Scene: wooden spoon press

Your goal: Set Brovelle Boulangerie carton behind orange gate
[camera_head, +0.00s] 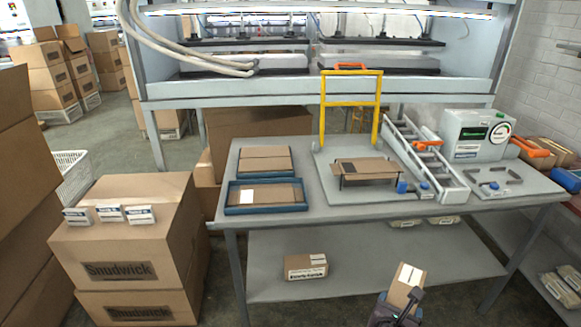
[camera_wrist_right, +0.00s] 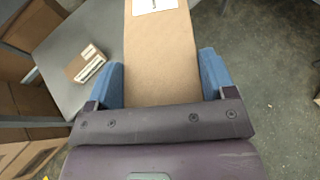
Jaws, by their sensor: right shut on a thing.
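My right gripper (camera_head: 403,299) is at the bottom of the head view, in front of the table. It is shut on a brown carton (camera_head: 409,276) with a white label. In the right wrist view the carton (camera_wrist_right: 160,62) sits between the two blue fingers; its print is too small to read. A yellow-orange gate frame (camera_head: 378,113) with an orange top piece stands upright on the tabletop, near its back edge. A second brown carton (camera_head: 306,267) with a white label lies on the lower shelf; its name is not legible. My left gripper is not in view.
The grey table (camera_head: 262,220) carries two blue trays (camera_head: 232,208), a flat brown cardboard piece (camera_head: 366,168), a ladder-like rail (camera_head: 428,165) and a grey-green machine (camera_head: 470,135). Snudwick boxes (camera_head: 120,255) stand at left. The lower shelf (camera_head: 390,262) is mostly bare.

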